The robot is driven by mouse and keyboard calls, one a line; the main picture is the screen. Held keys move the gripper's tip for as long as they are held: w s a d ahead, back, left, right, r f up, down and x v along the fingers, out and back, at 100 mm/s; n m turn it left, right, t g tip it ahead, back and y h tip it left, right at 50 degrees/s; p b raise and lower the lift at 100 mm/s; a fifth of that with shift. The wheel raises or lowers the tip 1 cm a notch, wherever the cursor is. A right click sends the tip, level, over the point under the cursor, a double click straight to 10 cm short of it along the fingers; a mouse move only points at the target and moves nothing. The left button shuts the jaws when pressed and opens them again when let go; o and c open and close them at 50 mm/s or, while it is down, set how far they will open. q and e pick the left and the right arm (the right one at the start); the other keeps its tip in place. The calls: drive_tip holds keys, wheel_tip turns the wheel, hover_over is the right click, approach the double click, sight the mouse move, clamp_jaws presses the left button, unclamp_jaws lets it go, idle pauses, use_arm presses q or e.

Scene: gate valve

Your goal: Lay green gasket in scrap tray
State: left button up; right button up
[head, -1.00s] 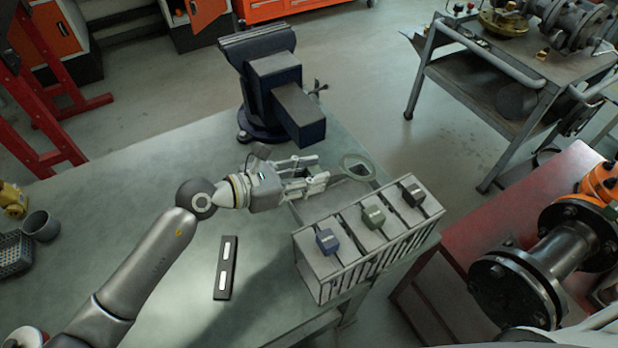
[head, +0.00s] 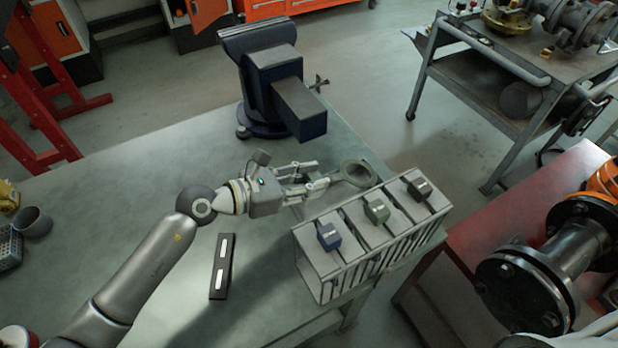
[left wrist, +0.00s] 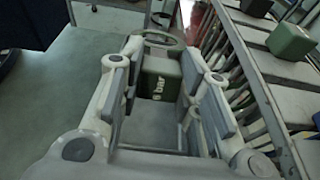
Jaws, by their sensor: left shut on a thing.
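My left gripper (head: 317,177) is shut on the green block-shaped grip of a ring-shaped gasket. In the left wrist view the grip (left wrist: 158,82), with white lettering ending in "bar", sits between the fingers. The gasket's ring (head: 357,173) sticks out to the right, beyond the fingertips, near the back of the slotted rack (head: 318,276). The ring looks dark grey-green here. I cannot tell its height above the bench. I cannot pick out the scrap tray for certain. My right gripper is not in view.
The rack carries a blue block (head: 329,237), a green block (head: 376,210) and a black block (head: 420,189). A blue vise (head: 275,85) stands behind my gripper. A black bar with white labels (head: 221,267) lies on the bench. A cup (head: 36,223) and a perforated basket (head: 9,248) are far left.

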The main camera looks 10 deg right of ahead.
use_arm(q)
drive_tip(key=shift+f+b, duration=2.4)
drive_tip(key=shift+f, duration=0.75)
drive_tip(key=o, duration=1.1)
drive_tip(key=shift+a, duration=0.1)
drive_tip(key=v, duration=0.7)
drive_tip(key=shift+s+a, duration=0.1)
drive_tip(key=shift+a, duration=0.05)
